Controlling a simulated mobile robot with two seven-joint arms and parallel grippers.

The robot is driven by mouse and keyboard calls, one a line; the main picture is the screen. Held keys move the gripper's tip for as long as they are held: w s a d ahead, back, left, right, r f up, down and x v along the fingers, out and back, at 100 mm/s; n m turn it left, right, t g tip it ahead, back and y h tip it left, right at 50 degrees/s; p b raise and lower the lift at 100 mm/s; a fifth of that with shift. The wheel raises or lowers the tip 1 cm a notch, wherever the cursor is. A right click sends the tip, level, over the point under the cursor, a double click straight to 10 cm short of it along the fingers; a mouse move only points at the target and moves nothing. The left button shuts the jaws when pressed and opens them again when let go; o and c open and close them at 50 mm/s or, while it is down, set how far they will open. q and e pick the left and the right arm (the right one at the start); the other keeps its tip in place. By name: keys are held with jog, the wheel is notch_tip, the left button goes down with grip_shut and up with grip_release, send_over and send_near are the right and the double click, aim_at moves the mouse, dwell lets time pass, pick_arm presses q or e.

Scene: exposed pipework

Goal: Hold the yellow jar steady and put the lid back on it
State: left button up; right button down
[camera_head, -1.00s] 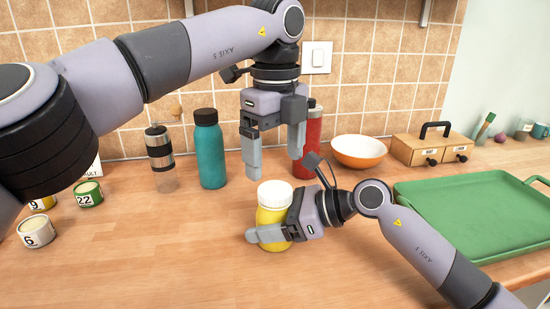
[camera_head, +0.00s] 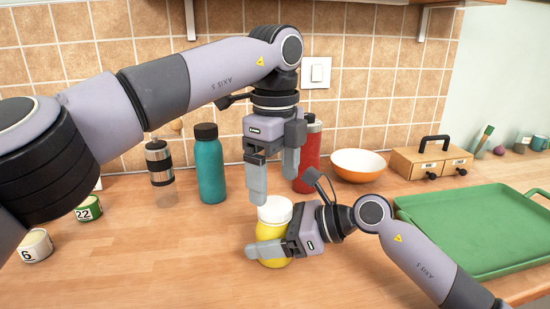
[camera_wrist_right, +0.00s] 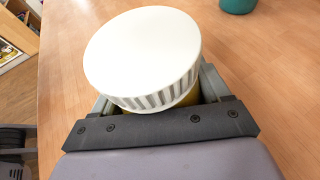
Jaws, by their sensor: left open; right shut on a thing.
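The yellow jar (camera_head: 267,233) stands upright on the wooden counter, with the white ribbed lid (camera_head: 275,208) sitting on its mouth. My right gripper (camera_head: 262,250) is shut around the jar's body from the right. In the right wrist view the lid (camera_wrist_right: 143,55) covers the top of the jar, and only a strip of yellow (camera_wrist_right: 186,99) shows beneath it; I cannot tell whether it is screwed tight. My left gripper (camera_head: 274,185) points down, open and empty, with its fingertips just above and behind the lid. It does not appear to touch the lid.
A teal bottle (camera_head: 210,168), a pepper mill (camera_head: 160,170) and a red bottle (camera_head: 308,160) stand behind. An orange bowl (camera_head: 358,165), a small drawer box (camera_head: 432,160) and a green tray (camera_head: 480,225) lie to the right. Small tins (camera_head: 35,246) stand at left. The counter's left middle is clear.

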aim_at(275, 205)
pick_arm(q)
jog(key=shift+f, duration=2.2)
jog(key=c, duration=1.1)
jog(key=shift+m, duration=1.6)
jog(key=o, duration=1.2)
jog(key=shift+c, duration=0.2)
jog(key=shift+r, duration=0.15)
